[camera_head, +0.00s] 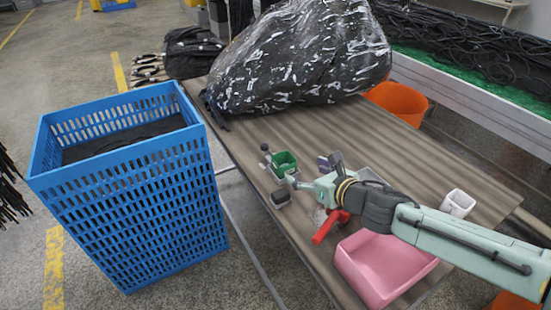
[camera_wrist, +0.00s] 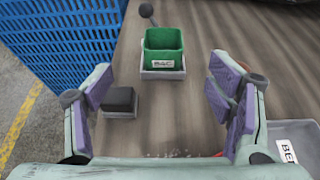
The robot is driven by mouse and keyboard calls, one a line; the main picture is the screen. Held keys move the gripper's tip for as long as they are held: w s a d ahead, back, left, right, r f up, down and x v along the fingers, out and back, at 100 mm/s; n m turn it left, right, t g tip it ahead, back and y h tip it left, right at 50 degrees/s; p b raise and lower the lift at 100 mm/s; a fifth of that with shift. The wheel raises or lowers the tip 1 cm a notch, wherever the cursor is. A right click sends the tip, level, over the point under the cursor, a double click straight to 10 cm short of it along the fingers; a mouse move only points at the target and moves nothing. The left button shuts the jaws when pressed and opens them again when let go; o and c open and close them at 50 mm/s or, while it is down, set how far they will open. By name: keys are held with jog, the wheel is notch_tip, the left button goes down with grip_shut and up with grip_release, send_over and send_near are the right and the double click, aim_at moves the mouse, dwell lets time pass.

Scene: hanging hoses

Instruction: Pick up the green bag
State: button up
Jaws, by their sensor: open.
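The task's green bag appears as a small green open-topped container (camera_head: 285,163) on the table. In the wrist view this green container (camera_wrist: 163,45) sits in a grey base with a white label, upright, ahead of my gripper. My gripper (camera_head: 305,178) is open and empty, close to the green container on its near side. In the wrist view the purple-padded fingers of my gripper (camera_wrist: 160,88) are spread wide, with the container beyond and between them. No contact with it shows.
A blue crate (camera_head: 150,200) stands left of the table (camera_head: 310,255). A large black bag (camera_head: 300,55) covers the table's far end. A small dark block (camera_wrist: 120,101) lies near my left finger. A pink bin (camera_head: 375,270), red-handled item (camera_head: 326,228) and white cup (camera_head: 457,203) are nearby.

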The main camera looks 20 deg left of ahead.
aim_at(279, 156)
jog(key=p+x, duration=0.1)
jog(key=x, duration=0.4)
jog(key=shift+w+r, duration=0.1)
jog(key=shift+r, duration=0.05)
jog(key=p+x, duration=0.2)
jog(key=x, duration=0.3)
jog(key=shift+w+p, duration=0.25)
jog(key=shift+p, duration=0.15)
jog(key=shift+w+a, duration=0.2)
jog(key=c, duration=1.2)
jog(key=shift+o, duration=0.2)
